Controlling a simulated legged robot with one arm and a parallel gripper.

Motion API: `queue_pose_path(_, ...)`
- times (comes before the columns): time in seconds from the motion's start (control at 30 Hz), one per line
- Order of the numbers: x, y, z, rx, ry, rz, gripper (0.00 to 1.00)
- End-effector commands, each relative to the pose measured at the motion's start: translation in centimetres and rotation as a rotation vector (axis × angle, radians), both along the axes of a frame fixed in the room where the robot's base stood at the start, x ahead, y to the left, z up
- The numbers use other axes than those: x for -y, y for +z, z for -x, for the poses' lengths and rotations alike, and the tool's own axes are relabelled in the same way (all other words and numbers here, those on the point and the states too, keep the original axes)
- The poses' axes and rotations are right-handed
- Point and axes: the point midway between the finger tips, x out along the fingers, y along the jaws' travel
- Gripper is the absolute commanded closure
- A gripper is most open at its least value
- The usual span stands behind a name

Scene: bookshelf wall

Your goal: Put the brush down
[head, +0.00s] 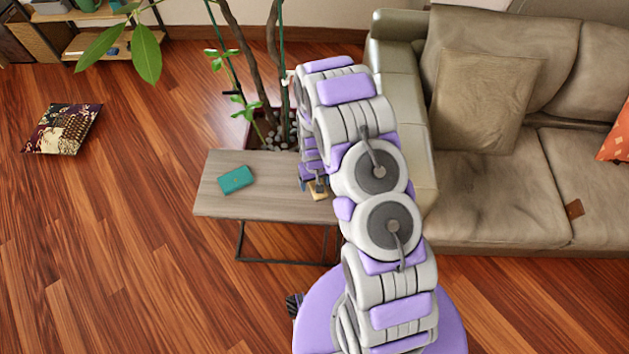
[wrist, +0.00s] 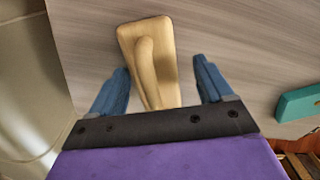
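The brush (wrist: 133,38) is light wood with a flat block and a raised handle. In the wrist view it is over the grey wood-grain table top (wrist: 225,35), its handle running down between the fingers. My gripper (wrist: 160,78) has its two blue fingers spread apart, with a gap on each side of the handle. In the head view my gripper (head: 312,184) is at the right end of the table (head: 212,203), and a small tan part of the brush (head: 319,195) shows below it. The near end of the handle is hidden by the gripper.
A teal case (head: 235,180) lies on the left half of the table; it also shows in the wrist view (wrist: 300,103). A potted plant (head: 275,60) stands behind the table, a sofa (head: 500,190) to the right. The wooden floor to the left is mostly clear, with a patterned cushion (head: 63,129).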

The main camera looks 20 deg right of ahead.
Motion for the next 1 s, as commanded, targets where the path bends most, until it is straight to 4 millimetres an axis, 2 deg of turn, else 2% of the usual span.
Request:
queue_pose_path(0.27, 0.1, 0.1, 0.0, 0.000, -0.001, -0.001, 0.20)
queue_pose_path(0.47, 0.0, 1.4, -0.1, 0.003, 0.000, 0.001, 0.20)
queue_pose_path(0.67, 0.0, 4.5, -0.1, 0.003, -0.001, 0.001, 0.20)
queue_pose_path(1.0, 0.0, 11.0, -0.2, 0.006, -0.001, 0.000, 0.20)
